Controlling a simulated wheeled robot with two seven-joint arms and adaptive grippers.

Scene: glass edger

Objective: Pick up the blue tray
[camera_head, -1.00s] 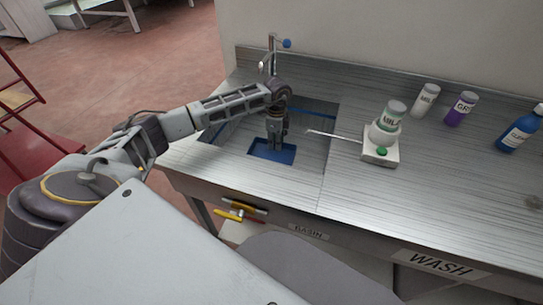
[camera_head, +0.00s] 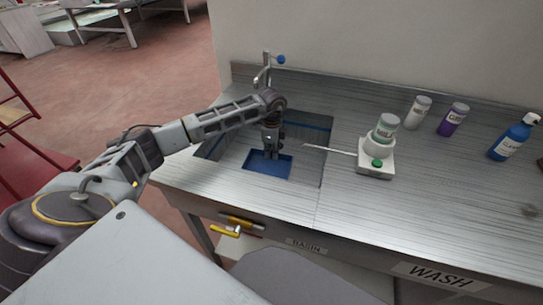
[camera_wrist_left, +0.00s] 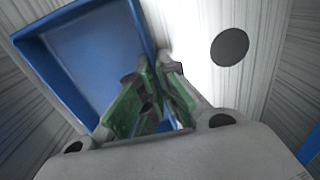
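The blue tray (camera_head: 268,171) lies in the sunken basin (camera_head: 310,165) of the metal counter. My left gripper (camera_head: 270,153) reaches down into the basin at the tray's far side. In the left wrist view the tray (camera_wrist_left: 85,60) fills the upper left. The green-padded fingers (camera_wrist_left: 156,80) are close together there, with the tray's side wall running between them; they look shut on that wall. The exact contact is partly hidden by the fingers. My right gripper is not in view.
A faucet (camera_head: 265,75) stands behind the basin. To the right are a white stand (camera_head: 377,168) holding a bottle, with a thin rod reaching toward the basin, a white bottle (camera_head: 417,113), a purple bottle (camera_head: 453,120) and a blue spray bottle (camera_head: 513,141). The front counter is clear.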

